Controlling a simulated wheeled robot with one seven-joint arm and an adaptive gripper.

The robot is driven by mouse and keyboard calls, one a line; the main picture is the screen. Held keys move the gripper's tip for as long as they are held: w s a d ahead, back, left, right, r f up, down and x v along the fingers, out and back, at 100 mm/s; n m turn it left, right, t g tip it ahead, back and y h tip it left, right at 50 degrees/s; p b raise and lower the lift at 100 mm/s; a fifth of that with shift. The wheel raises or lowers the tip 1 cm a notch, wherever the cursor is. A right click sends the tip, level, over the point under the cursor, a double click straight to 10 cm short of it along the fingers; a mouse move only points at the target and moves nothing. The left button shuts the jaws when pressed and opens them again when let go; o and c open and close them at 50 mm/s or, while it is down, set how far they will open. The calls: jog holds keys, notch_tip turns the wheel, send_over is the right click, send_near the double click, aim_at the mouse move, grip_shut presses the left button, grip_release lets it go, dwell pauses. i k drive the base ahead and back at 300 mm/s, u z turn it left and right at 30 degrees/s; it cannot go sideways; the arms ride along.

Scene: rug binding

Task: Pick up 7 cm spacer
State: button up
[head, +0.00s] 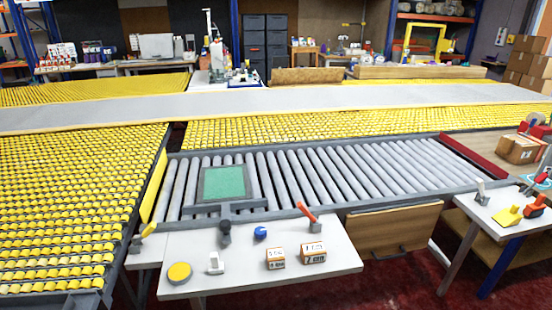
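The 7 cm spacer (313,253) is a small wooden block with a white label on its front. It sits on the light grey table near the bottom middle of the head view, and its lower marking appears to read 7 cm. A slightly smaller, similar labelled block (276,259) stands just to its left, with a narrow gap between them. The smaller block's marking is too small to read surely. Nothing is touching the 7 cm spacer. I cannot make out my gripper in this view.
The grey table (240,285) also holds a yellow round tin (179,273), a white device (216,263) and a blue item (260,233). A red-handled lever (307,212) rises behind the spacer. Grey rollers (330,170) lie beyond. A side table (500,215) stands right.

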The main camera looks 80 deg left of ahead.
aim_at(310, 253)
jog(key=u, duration=0.55)
jog(key=i, duration=0.2)
jog(key=u, duration=1.95)
